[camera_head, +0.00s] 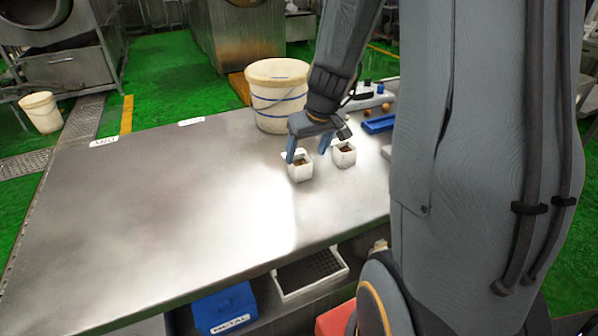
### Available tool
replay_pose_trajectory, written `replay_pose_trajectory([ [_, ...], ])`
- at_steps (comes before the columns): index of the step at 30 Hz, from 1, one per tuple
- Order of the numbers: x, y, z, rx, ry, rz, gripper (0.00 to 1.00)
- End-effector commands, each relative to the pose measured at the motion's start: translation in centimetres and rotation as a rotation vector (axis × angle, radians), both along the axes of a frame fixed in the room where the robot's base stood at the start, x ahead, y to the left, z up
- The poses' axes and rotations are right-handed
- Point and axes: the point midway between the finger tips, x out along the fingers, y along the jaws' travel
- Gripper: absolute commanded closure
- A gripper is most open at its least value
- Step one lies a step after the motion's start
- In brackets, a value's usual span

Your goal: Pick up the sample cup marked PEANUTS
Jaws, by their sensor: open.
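Two small white square sample cups with brown contents stand on the steel table. The left cup (300,172) is below my gripper, and the right cup (344,157) is just to its right. No marking can be read on either cup, so I cannot tell which is PEANUTS. My gripper (307,155) points down with its blue fingers apart, over or beside the left cup. Nothing shows between the fingers except the cup's upper part, and I cannot tell whether they touch it.
A large white bucket (277,105) stands behind the cups. A blue tray (379,124) lies to the right, near small brown round items. The steel table (150,220) is bare at left and front. A blue METAL bin (224,309) and white crate (312,280) sit below.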

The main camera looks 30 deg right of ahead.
Motion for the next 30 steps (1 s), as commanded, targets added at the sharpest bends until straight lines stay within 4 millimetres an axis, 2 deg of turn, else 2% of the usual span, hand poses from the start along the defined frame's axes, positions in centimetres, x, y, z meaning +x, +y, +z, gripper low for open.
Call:
replay_pose_trajectory([
  [17, 2.9, 0.7, -5.9, 0.001, 0.003, 0.003, 0.33],
  [26, 3.1, 0.7, -6.2, 0.000, 0.002, 0.003, 0.33],
  [30, 3.1, 0.7, -6.1, 0.000, 0.002, 0.003, 0.53],
])
